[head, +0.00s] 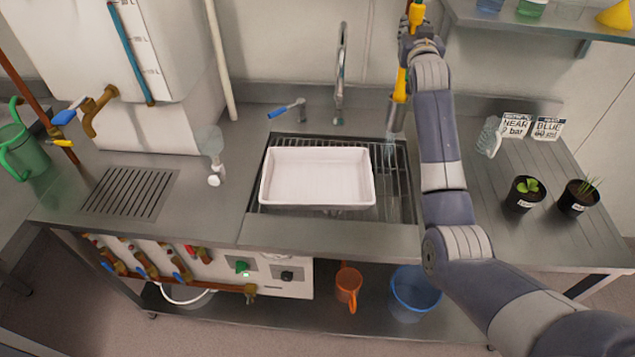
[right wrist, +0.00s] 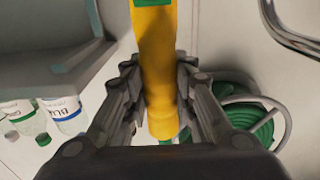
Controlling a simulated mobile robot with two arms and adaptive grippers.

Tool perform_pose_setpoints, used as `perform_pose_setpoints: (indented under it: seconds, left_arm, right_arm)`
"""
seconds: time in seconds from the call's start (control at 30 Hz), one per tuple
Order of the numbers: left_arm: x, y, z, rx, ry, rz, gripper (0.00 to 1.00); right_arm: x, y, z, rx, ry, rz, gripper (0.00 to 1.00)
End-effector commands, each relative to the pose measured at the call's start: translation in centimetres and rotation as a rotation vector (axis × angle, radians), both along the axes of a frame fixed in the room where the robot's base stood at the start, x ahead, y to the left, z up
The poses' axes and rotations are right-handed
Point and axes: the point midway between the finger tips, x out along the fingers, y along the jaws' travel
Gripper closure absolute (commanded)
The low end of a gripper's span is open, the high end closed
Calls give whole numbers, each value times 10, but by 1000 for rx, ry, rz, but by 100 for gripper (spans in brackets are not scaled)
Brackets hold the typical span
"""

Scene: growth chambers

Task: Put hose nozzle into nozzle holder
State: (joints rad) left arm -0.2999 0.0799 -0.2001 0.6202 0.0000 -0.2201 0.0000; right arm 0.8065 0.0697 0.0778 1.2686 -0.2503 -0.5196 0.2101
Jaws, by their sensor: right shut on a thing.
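My right gripper (head: 420,42) is raised above the back right corner of the sink and shut on the yellow hose nozzle (head: 416,14). In the right wrist view the nozzle (right wrist: 158,70) stands between the two fingers, with a green band near its top. In the head view a yellow length (head: 400,86) shows below the gripper. It reaches down to a grey cylindrical cup (head: 396,117), likely the nozzle holder. I cannot tell whether it is inside the cup or in front of it. My left gripper is out of view.
A white tray (head: 317,178) sits over the sink below a tall tap (head: 341,75). A coiled green hose (right wrist: 250,118) hangs near the gripper. A wall shelf (head: 530,22) with bottles is to the right. Two potted plants (head: 524,200) stand on the right counter.

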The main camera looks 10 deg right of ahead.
Motion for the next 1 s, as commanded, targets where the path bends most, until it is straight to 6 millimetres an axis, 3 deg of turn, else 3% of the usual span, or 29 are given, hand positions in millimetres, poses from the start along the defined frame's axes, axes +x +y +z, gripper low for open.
perform_pose_setpoints:
  seconds: [1.0]
  left_arm:
    - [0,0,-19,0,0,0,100]
  right_arm:
    - [0,0,-30,0,-4,0,100]
